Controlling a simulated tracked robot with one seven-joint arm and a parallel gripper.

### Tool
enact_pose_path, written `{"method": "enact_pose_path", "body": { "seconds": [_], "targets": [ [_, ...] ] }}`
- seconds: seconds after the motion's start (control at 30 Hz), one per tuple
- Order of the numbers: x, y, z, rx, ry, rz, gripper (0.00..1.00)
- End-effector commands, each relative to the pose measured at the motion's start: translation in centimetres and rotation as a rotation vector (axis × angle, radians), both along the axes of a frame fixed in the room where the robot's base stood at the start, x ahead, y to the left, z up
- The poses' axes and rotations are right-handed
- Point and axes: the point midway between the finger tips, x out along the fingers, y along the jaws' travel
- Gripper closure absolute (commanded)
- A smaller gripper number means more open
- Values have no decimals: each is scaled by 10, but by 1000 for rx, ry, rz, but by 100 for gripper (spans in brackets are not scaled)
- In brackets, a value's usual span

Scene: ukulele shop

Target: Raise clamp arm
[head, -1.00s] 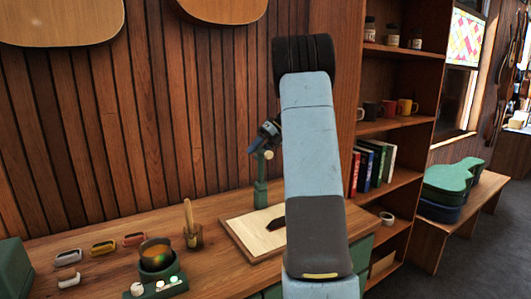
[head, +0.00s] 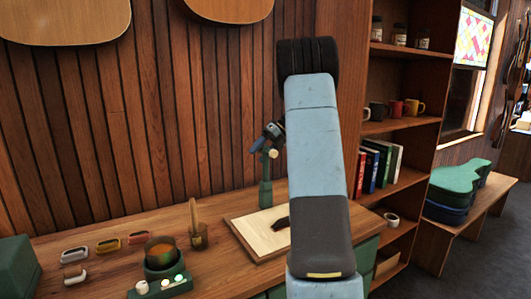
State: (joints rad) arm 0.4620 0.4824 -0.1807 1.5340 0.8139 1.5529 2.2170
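A green upright post (head: 265,193) with a cream knob (head: 273,153) stands at the back edge of a wooden board on the bench, in the middle of the head view. It appears to be the clamp stand. My blue arm hides what lies to its right. My gripper (head: 267,140), a small blue and dark part, shows at the left edge of my arm, just above the cream knob. Its fingers are too small and too covered to read, and I cannot tell whether it touches the clamp arm.
The board (head: 244,229) holds a pale sheet and a dark piece (head: 281,223). Left of it are a cup with a brush (head: 198,236), a pot on a green base (head: 160,262) and several small coloured items. Shelves with mugs and books (head: 370,168) stand at right.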

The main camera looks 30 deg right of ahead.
Motion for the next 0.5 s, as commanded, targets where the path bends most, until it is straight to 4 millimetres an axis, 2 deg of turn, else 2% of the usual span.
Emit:
{"method": "enact_pose_path", "body": {
  "seconds": [0.27,0.5],
  "targets": [
    [-3,-14,14,-1,-4,-3,43],
    [-10,-47,45,-2,-3,-3,43]
  ]
}}
